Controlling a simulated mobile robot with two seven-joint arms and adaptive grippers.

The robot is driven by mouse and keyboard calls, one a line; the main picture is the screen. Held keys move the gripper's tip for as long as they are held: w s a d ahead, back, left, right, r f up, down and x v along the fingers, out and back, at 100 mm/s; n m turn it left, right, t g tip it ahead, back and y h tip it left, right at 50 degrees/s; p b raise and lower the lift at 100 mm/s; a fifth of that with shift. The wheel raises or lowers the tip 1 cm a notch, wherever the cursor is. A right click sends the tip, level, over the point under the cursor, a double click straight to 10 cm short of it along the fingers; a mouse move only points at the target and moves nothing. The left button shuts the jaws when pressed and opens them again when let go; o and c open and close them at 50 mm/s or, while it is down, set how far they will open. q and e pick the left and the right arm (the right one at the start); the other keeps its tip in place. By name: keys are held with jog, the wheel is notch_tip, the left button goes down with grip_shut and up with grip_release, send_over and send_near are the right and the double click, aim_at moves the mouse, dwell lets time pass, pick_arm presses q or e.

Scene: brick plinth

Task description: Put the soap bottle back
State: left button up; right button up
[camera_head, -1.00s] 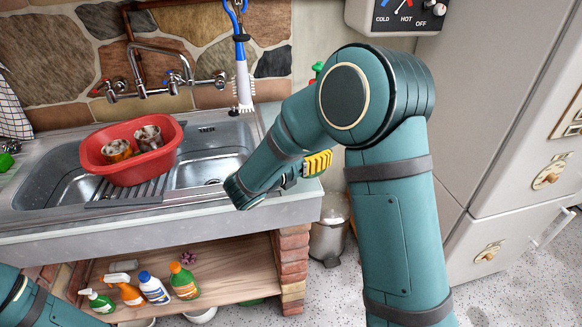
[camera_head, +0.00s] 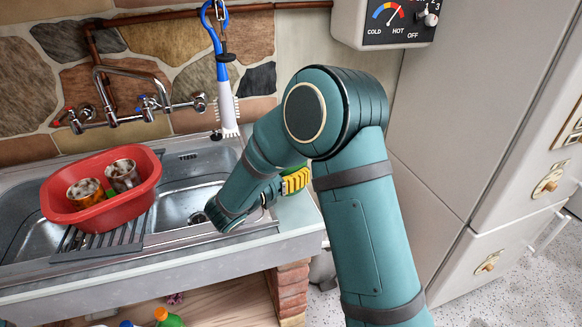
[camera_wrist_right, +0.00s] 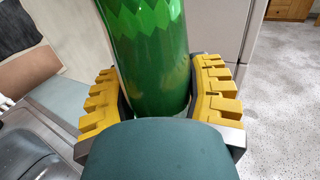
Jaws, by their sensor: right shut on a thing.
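A green bottle, the soap bottle (camera_wrist_right: 150,65), stands between the yellow fingers of my right gripper (camera_wrist_right: 155,88) in the right wrist view. The fingers sit on both sides of it, and the gripper is shut on it. The bottle's top runs out of that view. In the head view my right gripper (camera_head: 293,182) is at the right end of the sink counter, mostly hidden behind my right arm. Only a small green part of the bottle (camera_head: 296,171) shows there. I cannot tell whether its base touches the counter. My left gripper is not in view.
A blue-handled brush (camera_head: 226,95) hangs on the stone wall. Bottle tops, including a green and orange one (camera_head: 168,318), show on the shelf below. The fridge (camera_head: 470,130) stands to the right.

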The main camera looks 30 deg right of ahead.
jog(key=shift+w+f+b, duration=0.1)
jog(key=shift+f+b, duration=0.65)
jog(key=shift+f, duration=1.95)
jog(key=shift+r, duration=0.1)
jog(key=o, duration=1.3)
jog(key=shift+a, duration=0.25)
jog(key=p+v, duration=0.2)
jog(key=v, duration=0.9)
jog(key=shift+s+a, duration=0.2)
jog(key=shift+a, duration=0.05)
